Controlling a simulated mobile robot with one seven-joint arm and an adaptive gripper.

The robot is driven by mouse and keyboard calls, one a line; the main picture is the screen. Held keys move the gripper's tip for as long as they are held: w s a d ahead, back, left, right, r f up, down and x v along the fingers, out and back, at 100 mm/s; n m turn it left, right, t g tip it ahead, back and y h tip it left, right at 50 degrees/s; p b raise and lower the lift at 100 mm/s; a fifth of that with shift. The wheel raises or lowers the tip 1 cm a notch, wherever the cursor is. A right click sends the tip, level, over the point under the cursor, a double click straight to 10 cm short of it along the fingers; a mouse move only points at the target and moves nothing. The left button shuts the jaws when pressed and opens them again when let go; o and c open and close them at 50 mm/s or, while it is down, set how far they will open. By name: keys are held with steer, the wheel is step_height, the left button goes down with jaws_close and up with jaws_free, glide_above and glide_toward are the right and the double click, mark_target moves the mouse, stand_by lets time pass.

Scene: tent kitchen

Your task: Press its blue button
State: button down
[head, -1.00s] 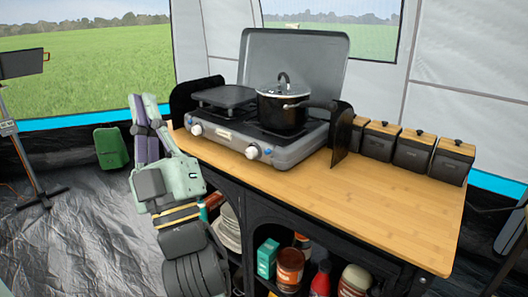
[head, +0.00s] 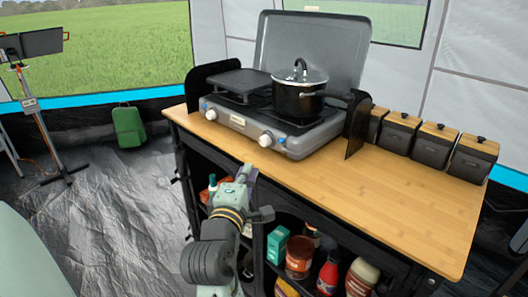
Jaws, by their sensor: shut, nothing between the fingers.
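A grey two-burner camping stove (head: 240,122) with its lid raised stands on the wooden counter. Its front has a left knob (head: 211,114) and a right knob (head: 265,139), both pale. A small blue button (head: 282,140) sits beside the right knob, and another blue spot (head: 205,104) shows near the left knob. My gripper (head: 248,172) is shut and empty. In the picture it is below and left of the right knob, at the counter's front edge, apart from the stove. Its fingers are seen nearly end-on and partly hidden by my wrist.
A black lidded pot (head: 298,98) stands on the right burner, a flat griddle (head: 241,82) on the left. Black side panels (head: 357,125) flank the stove. Dark canisters (head: 400,135) line the back right. The wooden counter (head: 390,200) is clear in front; shelves below hold bottles (head: 328,275).

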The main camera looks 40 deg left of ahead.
mark_target(281, 141)
steer(key=p+x, duration=0.1)
steer(key=x, duration=0.3)
steer(key=d+p+x, duration=0.1)
steer(key=x, duration=0.3)
steer(key=w+d+p+x, duration=0.1)
steer(key=x, duration=0.3)
steer(key=shift+r, duration=0.2)
steer(key=shift+w+d+f+p, duration=0.1)
steer(key=shift+w+d+p, duration=0.15)
steer(key=shift+w, duration=0.2)
